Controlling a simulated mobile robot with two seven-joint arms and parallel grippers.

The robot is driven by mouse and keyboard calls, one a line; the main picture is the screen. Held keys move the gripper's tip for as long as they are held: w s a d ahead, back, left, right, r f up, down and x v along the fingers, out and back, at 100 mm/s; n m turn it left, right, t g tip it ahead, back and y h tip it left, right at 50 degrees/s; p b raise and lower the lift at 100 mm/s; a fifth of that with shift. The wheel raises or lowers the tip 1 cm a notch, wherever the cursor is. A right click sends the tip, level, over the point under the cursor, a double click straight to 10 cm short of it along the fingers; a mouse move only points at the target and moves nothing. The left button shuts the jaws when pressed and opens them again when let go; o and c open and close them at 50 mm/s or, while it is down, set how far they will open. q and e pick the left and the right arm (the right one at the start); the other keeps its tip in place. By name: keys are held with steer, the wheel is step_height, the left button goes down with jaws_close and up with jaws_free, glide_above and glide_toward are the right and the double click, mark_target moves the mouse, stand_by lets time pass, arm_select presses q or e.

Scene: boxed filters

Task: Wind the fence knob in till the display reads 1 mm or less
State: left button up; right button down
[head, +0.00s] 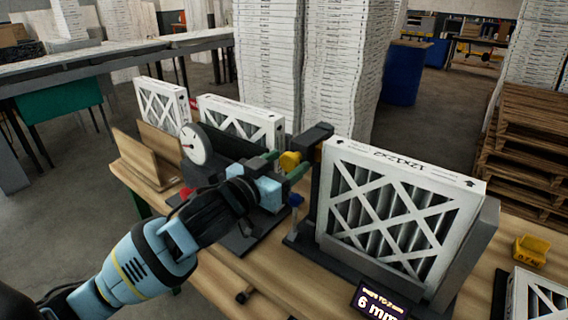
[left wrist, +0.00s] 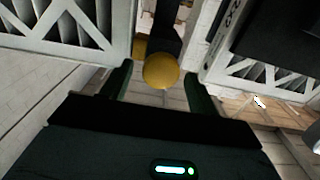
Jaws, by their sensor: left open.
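The yellow fence knob (head: 290,160) sits on the end of a dark shaft left of a boxed filter (head: 400,205). It shows as a round yellow ball in the left wrist view (left wrist: 161,70). My left gripper (head: 283,164) is open, with its green fingers on either side of the knob. In the left wrist view the knob lies between the fingertips (left wrist: 158,85), with gaps visible; contact cannot be told. The display (head: 379,301) at the front edge reads 6 mm, its lower part cut off. My right gripper is not in view.
A round dial gauge (head: 195,144) stands behind my left wrist. More filters (head: 240,120) stand at the bench's back left. A blue-handled part (head: 296,200) is close below the knob. A yellow block (head: 531,250) sits at the right.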

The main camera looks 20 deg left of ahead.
arm_select(q)
steer(key=shift+w, duration=0.15)
steer(key=c, duration=0.9)
steer(key=shift+c, duration=0.2)
steer(key=shift+m, duration=0.3)
steer(key=m, duration=0.5)
steer(key=shift+d+m, duration=0.15)
steer(key=shift+m, duration=0.15)
steer(key=m, duration=0.5)
steer(key=shift+d+f, duration=0.1)
steer(key=shift+m, duration=0.4)
